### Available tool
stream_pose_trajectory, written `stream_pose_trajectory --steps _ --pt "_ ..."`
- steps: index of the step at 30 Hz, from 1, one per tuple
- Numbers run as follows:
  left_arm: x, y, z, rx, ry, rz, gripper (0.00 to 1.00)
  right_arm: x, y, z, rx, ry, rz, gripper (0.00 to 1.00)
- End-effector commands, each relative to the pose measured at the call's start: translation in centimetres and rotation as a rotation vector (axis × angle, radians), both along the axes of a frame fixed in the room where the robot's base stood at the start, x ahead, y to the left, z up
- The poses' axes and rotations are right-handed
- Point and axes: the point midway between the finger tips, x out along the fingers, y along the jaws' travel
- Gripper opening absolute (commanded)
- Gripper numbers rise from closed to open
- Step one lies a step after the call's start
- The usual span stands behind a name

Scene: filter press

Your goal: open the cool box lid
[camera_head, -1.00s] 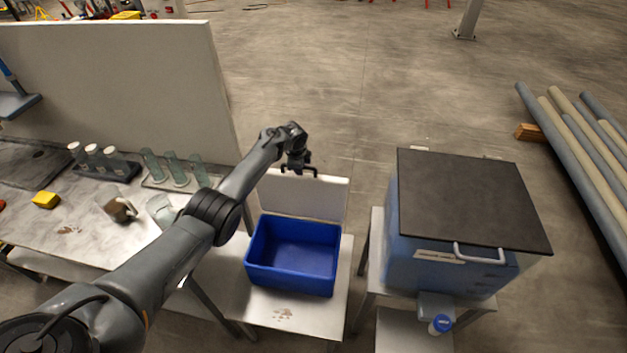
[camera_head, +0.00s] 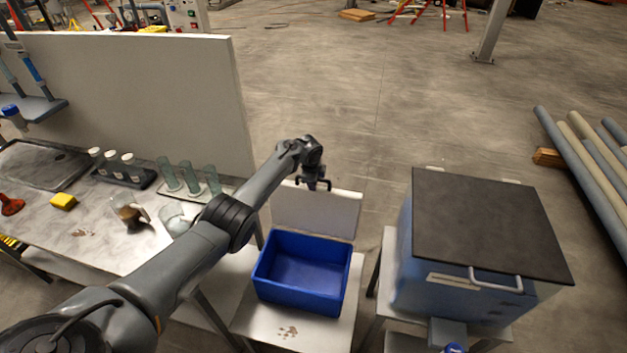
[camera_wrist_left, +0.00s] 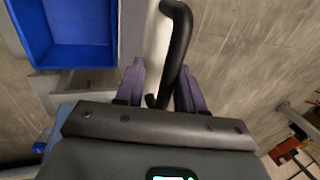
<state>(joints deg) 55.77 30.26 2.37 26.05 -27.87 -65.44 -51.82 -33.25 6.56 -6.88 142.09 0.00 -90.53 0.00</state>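The cool box (camera_head: 430,285) is blue, with a flat dark lid (camera_head: 485,225) lying closed on top. A light grey handle (camera_head: 497,284) sits at the lid's front edge. My left gripper (camera_head: 313,187) is left of the cool box, over the far side of the blue bin's stand and apart from the lid. My right gripper is not in view.
An open, empty blue bin (camera_head: 302,275) stands on a small table between my left arm and the cool box. A bench (camera_head: 80,235) with tube racks and a beaker is at left, before a white panel (camera_head: 140,100). Long pipes (camera_head: 585,165) lie at right.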

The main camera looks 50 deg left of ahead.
Motion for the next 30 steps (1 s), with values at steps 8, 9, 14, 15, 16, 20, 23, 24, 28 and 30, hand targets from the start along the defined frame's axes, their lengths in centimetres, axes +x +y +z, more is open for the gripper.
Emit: stream_pose_trajectory --steps 8,9,14,15,16,20,23,24,28,30 --pt "-0.3 -0.2 1.8 -0.001 -0.002 -0.002 0.38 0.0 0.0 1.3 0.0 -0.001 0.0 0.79" --pt "-0.5 -0.3 2.3 0.001 -0.002 -0.001 0.38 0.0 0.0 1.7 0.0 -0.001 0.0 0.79" --pt "-1.1 -0.8 4.7 0.0 -0.003 -0.002 0.38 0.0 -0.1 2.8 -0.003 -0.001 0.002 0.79" --pt "-1.3 -0.9 5.3 0.001 -0.001 -0.001 0.38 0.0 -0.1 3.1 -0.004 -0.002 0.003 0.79" --pt "-1.4 -0.9 5.8 0.002 -0.002 -0.001 0.38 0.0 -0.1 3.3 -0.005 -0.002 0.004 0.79" --pt "-1.9 -1.4 7.7 0.0 -0.003 -0.002 0.38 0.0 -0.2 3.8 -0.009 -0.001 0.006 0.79" --pt "-2.2 -1.7 8.8 -0.002 -0.001 -0.001 0.38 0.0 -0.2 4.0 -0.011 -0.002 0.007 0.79" --pt "-2.3 -1.8 9.2 -0.001 -0.001 -0.002 0.38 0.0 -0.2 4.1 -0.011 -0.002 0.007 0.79" --pt "-2.6 -1.9 10.0 -0.001 -0.001 0.0 0.38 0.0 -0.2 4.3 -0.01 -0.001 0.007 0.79" --pt "-2.7 -1.9 10.2 0.0 0.0 0.001 0.38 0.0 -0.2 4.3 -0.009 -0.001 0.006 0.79"
